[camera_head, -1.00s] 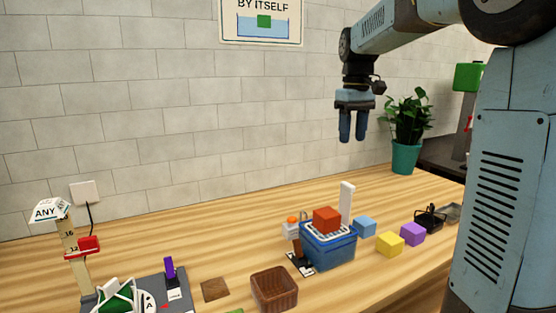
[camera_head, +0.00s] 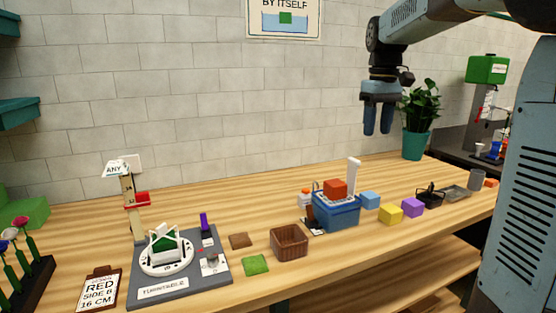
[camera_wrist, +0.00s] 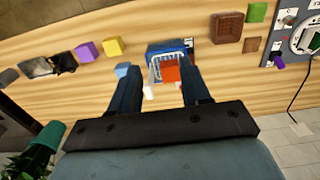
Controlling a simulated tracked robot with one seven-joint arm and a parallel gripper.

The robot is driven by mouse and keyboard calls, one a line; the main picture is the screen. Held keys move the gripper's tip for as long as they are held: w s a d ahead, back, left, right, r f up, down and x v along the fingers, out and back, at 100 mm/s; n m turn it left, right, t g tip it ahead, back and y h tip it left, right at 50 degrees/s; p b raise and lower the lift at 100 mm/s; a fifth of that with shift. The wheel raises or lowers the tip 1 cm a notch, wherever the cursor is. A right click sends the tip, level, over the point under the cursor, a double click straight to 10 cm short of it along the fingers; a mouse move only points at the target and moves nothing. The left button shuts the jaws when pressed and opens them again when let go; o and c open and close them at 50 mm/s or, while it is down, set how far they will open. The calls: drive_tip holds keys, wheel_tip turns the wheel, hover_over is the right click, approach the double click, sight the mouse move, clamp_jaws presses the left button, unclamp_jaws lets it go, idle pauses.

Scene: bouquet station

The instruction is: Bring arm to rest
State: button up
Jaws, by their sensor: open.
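My gripper (camera_head: 378,118) hangs high over the back part of the wooden table, fingers pointing down. Its two blue fingers are apart with nothing between them in the head view. In the wrist view my gripper (camera_wrist: 165,92) is open, with the table well beyond the fingertips. A blue box (camera_head: 337,216) with a red block (camera_head: 335,189) on top stands on the table below and to the left of the gripper. They also show in the wrist view, the blue box (camera_wrist: 160,49) and the red block (camera_wrist: 171,72), apart from the fingers.
Blue (camera_head: 370,200), yellow (camera_head: 390,212) and purple (camera_head: 412,207) blocks lie right of the box. A potted plant (camera_head: 417,108) stands right of my gripper. A brown container (camera_head: 290,242) and a turntable (camera_head: 178,262) are to the left. The air around the gripper is clear.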

drive_tip(key=s+f+m+t, duration=0.2)
drive_tip(key=s+f, duration=0.3)
drive_tip(key=s, duration=0.7)
drive_tip(key=s+a+f+m+t, duration=0.1)
drive_tip(key=s+f, duration=0.4)
drive_tip(key=s, duration=0.8)
drive_tip(key=m+t, duration=0.1)
drive_tip(key=t, duration=0.1)
drive_tip(key=shift+s+a+m+t, duration=0.2)
drive_tip(key=shift+s+m+t, duration=0.1)
